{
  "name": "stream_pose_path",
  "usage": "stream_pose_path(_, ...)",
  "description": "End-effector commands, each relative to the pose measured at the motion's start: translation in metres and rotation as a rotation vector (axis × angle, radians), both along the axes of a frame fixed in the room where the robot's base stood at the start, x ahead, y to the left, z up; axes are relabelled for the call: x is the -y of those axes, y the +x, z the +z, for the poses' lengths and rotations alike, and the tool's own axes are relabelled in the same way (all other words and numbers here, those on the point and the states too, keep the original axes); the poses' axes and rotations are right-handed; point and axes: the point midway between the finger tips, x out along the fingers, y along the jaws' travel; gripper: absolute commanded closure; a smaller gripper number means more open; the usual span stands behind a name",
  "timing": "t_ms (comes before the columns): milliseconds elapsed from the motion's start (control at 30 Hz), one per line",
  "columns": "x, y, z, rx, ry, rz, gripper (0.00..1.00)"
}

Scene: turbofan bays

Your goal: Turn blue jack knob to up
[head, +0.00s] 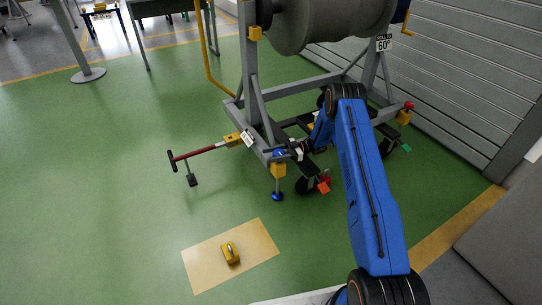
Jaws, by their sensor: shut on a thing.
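The blue jack knob (279,154) sits on top of a small yellow jack body (278,171) at the front corner of the grey engine stand (247,80). The jack's round blue foot (277,197) is below it, at the green floor. My blue arm reaches in from the lower right. My gripper (289,150) is at the knob from its right side and is shut on it. The fingers are small and dark here, and the exact grip is partly hidden.
A red tow bar (203,151) with a T-handle sticks out to the left. A caster with a red-orange tag (323,187) stands right of the jack. A yellow item (230,253) lies on a tan mat (200,273). The left floor is open; a slatted wall (470,90) stands right.

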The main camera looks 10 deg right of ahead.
Motion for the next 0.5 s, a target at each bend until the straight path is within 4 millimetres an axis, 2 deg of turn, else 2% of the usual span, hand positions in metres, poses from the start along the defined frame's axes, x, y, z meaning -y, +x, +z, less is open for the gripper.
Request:
stream_pose_path(233, 0.0001, -0.0004, -0.0001, -0.001, 0.0, 0.001, 0.75)
stream_pose_path(267, 0.0001, -0.0004, -0.0001, -0.001, 0.0, 0.001, 0.5)
stream_pose_path(333, -0.0001, -0.0003, -0.0001, 0.0, 0.0, 0.001, 0.34)
stream_pose_path(500, -0.0002, -0.0001, 0.0, 0.0, 0.0, 0.0, 0.34)
